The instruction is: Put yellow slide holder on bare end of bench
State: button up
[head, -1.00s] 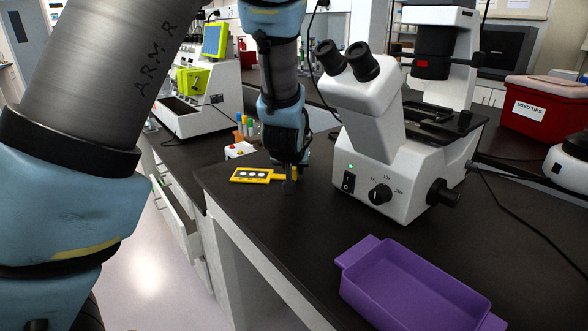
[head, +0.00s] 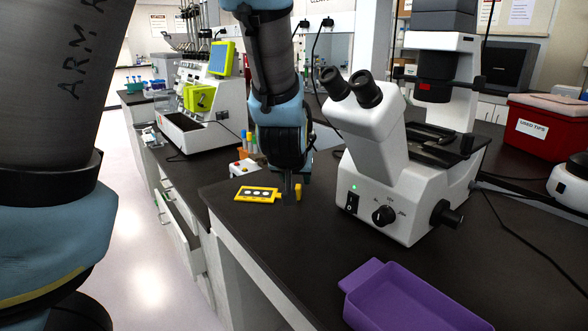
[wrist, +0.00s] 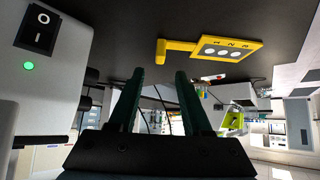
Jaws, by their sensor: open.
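The yellow slide holder (head: 258,194) lies flat on the black bench top near its left front corner. Its plate carries white round spots, and its handle points right, toward my gripper. My gripper (head: 292,192) is low over the bench at the handle end, its dark fingers hiding part of the handle in the head view. In the wrist view the holder (wrist: 222,49) shows whole, beyond the tips of my gripper (wrist: 160,75). The fingers are apart with nothing between them.
The white microscope (head: 385,170) stands close to the right of my gripper. A purple tray (head: 410,300) lies at the front right. Bare bench (head: 285,235) lies in front of the holder.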

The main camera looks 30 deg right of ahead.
jog(key=shift+p+v, duration=0.75)
jog(key=shift+v, duration=1.25)
jog(key=shift+n+g+y, duration=0.6)
jog(key=shift+n+y, duration=0.1)
jog(key=w+a, duration=0.1)
jog(key=a, duration=0.1)
jog(key=w+a+f, duration=0.1)
jog(key=a, duration=0.1)
jog(key=a+f, duration=0.1)
jog(key=a, duration=0.2)
jog(key=shift+w+f, duration=0.1)
jog(key=shift+w, duration=0.3)
jog(key=s+a+f+n+g+y, duration=0.1)
jog(key=s+a+n+g, duration=0.1)
jog(key=a, duration=1.1)
jog(key=s+a+n+g+y, duration=0.2)
jog(key=a, duration=1.2)
jog(key=shift+a+f+g, duration=0.15)
jog(key=shift+f+g, duration=0.15)
jog(key=shift+f, duration=0.05)
jog(key=shift+w, duration=0.1)
